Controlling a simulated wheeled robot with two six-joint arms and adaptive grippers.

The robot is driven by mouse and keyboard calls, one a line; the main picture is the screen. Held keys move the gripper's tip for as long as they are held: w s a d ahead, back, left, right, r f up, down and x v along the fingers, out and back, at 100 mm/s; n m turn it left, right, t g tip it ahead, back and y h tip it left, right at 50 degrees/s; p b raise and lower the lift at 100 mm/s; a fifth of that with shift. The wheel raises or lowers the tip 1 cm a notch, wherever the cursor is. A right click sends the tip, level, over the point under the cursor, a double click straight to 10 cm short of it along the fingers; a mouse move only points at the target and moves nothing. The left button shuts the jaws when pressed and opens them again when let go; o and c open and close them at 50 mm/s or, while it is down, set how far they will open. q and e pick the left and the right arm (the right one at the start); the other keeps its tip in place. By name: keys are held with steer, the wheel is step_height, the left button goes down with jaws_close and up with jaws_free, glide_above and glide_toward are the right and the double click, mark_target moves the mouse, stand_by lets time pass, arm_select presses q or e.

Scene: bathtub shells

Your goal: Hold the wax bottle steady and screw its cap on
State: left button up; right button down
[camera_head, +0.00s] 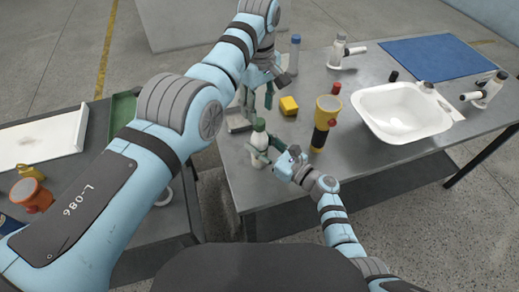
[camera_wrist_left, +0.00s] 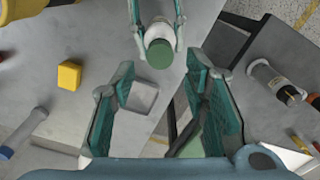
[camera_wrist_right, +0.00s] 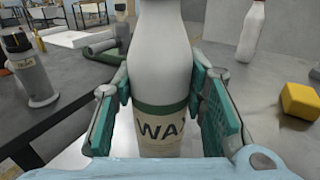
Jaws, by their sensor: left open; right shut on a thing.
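The white wax bottle (camera_head: 259,138) stands upright near the left end of the grey table; part of its label with the letters "WA" and a green band show in the right wrist view (camera_wrist_right: 160,50). A green cap (camera_wrist_left: 160,53) sits on the bottle top in the left wrist view; I cannot tell how tightly. My right gripper (camera_wrist_right: 160,95) is shut around the bottle's body from both sides. My left gripper (camera_head: 257,100) is open and empty, pointing down above the bottle. In the left wrist view the capped bottle lies just beyond the gap between its fingertips (camera_wrist_left: 160,75).
A yellow block (camera_head: 289,106) and a yellow-black torch-like object (camera_head: 325,120) stand right of the bottle. A blue-capped bottle (camera_head: 294,55) is behind. A white basin (camera_head: 405,112) and blue mat (camera_head: 435,56) fill the right side.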

mark_target(259, 121)
arm_select(q)
steer(key=shift+f, duration=2.25)
arm_select(e)
steer(key=shift+f, duration=0.1)
arm_select(q)
jaws_close()
steer(key=m, duration=2)
steer(key=shift+d+m, duration=0.1)
steer(key=shift+m, duration=0.3)
steer(key=shift+o, duration=0.9)
jaws_free()
